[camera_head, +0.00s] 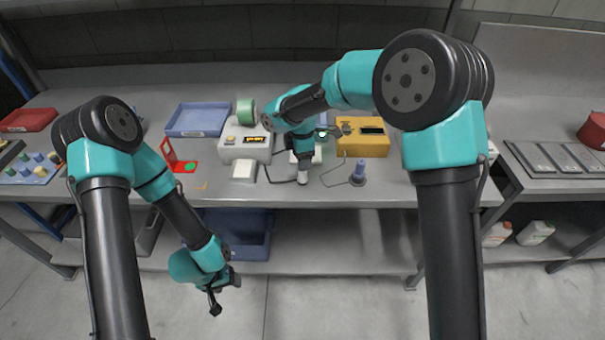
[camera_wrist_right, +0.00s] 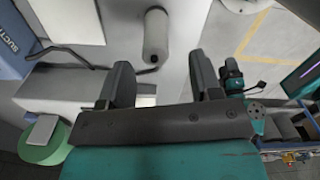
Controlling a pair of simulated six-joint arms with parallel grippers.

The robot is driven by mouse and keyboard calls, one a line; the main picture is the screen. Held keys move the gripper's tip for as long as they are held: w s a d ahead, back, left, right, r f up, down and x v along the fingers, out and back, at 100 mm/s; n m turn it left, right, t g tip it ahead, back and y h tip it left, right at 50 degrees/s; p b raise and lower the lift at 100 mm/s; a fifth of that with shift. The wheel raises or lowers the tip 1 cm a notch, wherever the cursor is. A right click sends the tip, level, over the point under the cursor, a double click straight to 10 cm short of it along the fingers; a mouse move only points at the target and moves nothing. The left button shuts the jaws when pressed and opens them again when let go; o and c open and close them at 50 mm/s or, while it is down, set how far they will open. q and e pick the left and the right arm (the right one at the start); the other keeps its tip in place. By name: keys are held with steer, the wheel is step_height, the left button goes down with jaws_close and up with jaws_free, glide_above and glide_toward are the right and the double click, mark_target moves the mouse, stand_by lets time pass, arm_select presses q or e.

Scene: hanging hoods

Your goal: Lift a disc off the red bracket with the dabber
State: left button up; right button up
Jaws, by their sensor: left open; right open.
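The red bracket (camera_head: 168,151) stands at the left of the bench with a green disc (camera_head: 190,167) on its foot. A pale grey cylinder, likely the dabber (camera_head: 303,178), shows under my right gripper (camera_head: 302,163) near the bench's front edge. In the right wrist view the cylinder (camera_wrist_right: 156,35) has a dark cord at its end and lies ahead of the gap between the open fingers (camera_wrist_right: 160,85), seemingly ungripped. My left gripper (camera_head: 215,300) hangs low in front of the bench, away from the bracket, and is open.
A yellow box (camera_head: 362,137) and blue-grey upright piece (camera_head: 358,172) stand to the right. Dark cords lie on the bench.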

steer(key=shift+f, duration=0.7)
steer(key=shift+w+d+f, duration=0.1)
steer(key=shift+w+f, duration=0.05)
steer(key=shift+f, duration=1.15)
steer(key=shift+w+f, duration=0.1)
steer(key=shift+f, duration=1.2)
steer(key=shift+c, duration=0.2)
steer(key=c, duration=1)
steer(key=shift+o, duration=0.2)
steer(key=shift+r, duration=0.1)
